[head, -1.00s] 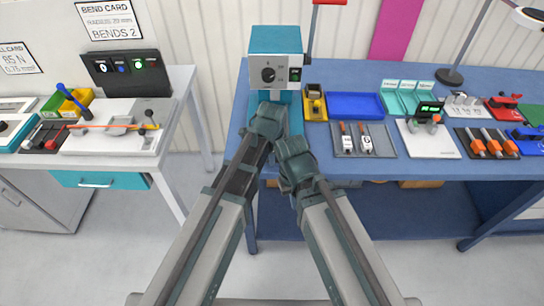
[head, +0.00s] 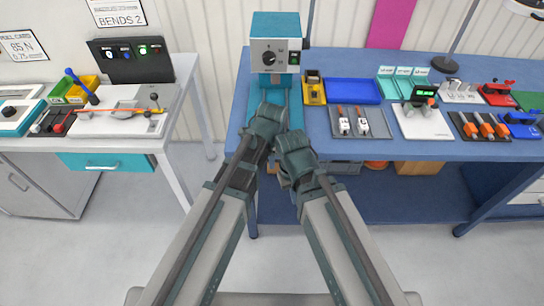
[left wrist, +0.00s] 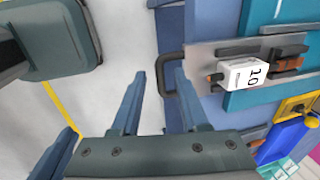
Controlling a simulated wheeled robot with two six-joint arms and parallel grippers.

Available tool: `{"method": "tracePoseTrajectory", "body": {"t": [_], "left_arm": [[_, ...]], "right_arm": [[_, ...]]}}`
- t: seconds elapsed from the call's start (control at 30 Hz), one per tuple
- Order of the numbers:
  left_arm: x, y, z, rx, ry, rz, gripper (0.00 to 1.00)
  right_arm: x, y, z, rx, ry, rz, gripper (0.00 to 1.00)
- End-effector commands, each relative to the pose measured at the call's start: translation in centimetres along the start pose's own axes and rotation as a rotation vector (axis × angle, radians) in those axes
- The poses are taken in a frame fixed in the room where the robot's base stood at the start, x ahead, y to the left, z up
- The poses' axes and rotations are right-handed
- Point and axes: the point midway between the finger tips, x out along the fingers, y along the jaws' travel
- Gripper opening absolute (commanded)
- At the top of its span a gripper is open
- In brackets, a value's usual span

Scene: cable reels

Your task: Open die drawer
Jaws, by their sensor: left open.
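A teal and grey machine (head: 276,50) with a dial stands at the left end of the blue table. In the left wrist view a dark D-shaped handle (left wrist: 163,72) sits at the front of a grey tray-like part (left wrist: 205,55) bearing a white block marked 10 (left wrist: 246,74). My left gripper (left wrist: 160,78) is open, its fingertips close to the handle; I cannot tell whether they touch it. In the head view my left gripper (head: 268,122) is in front of the machine and hides that area. My right gripper (head: 295,150) is beside it, its fingers hidden.
The blue table holds a blue tray (head: 352,91), a grey tray (head: 375,128) and a white scale-like device (head: 422,125). A white table (head: 170,125) at left has a teal drawer (head: 105,162), shut. Bare floor lies between the tables.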

Motion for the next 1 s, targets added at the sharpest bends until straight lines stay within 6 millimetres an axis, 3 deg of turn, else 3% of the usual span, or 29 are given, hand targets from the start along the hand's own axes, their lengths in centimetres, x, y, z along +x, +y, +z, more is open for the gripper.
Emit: {"method": "tracePoseTrajectory", "body": {"t": [0.47, 0.67, 1.0], "left_arm": [[-0.7, 0.0, 0.0, 0.0, 0.0, 0.0, 0.45], [-2.7, -0.1, 0.0, 0.0, 0.0, 0.0, 0.45], [-7.9, -0.1, 0.0, 0.0, 0.0, 0.0, 0.45]], "right_arm": [[-0.7, 0.1, 0.1, 0.0, 0.0, 0.0, 0.0], [-2.7, 0.2, 0.2, 0.0, 0.0, 0.0, 0.0], [-7.7, 0.7, 0.5, -0.002, 0.0, 0.0, 0.0]]}}
